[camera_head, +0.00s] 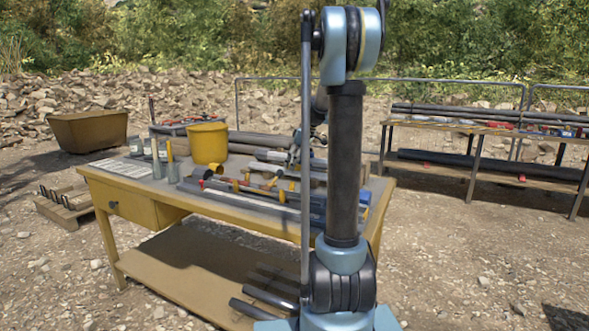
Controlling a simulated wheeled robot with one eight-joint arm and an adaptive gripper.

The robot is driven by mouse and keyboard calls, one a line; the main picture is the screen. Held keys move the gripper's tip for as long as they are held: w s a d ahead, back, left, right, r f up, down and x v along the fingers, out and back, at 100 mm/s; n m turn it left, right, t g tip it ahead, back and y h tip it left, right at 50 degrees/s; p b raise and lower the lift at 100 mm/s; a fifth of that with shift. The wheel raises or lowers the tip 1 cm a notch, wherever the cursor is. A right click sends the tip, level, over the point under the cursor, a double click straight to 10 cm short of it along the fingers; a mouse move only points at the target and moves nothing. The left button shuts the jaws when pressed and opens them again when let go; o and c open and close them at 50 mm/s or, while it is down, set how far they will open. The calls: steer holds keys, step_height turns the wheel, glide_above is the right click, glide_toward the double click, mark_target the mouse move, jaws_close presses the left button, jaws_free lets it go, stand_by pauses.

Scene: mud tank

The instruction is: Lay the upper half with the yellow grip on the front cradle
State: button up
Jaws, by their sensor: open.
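Long grey tubes and half-tubes (245,195) lie across the yellow workbench (145,205). Several small yellow parts (281,196) show among them. I cannot tell which yellow part is the grip of the upper half and which are cradle supports. The front cradle is too small to make out clearly. My gripper (294,157) is over the back right part of the bench, close to the tubes, partly hidden by my own arm. It is open, and I see nothing held in it. My upright arm link also hides the right part of the bench.
A yellow bucket (208,143) stands at the back of the bench, with jars (135,146) to its left. More tubes lie on the lower shelf (170,265). A second table (455,126) with pipes stands at right. A brown tub (90,131) is at left.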

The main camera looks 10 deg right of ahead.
steer(key=v, duration=1)
steer(key=shift+r, duration=0.25)
steer(key=shift+s+d, duration=0.1)
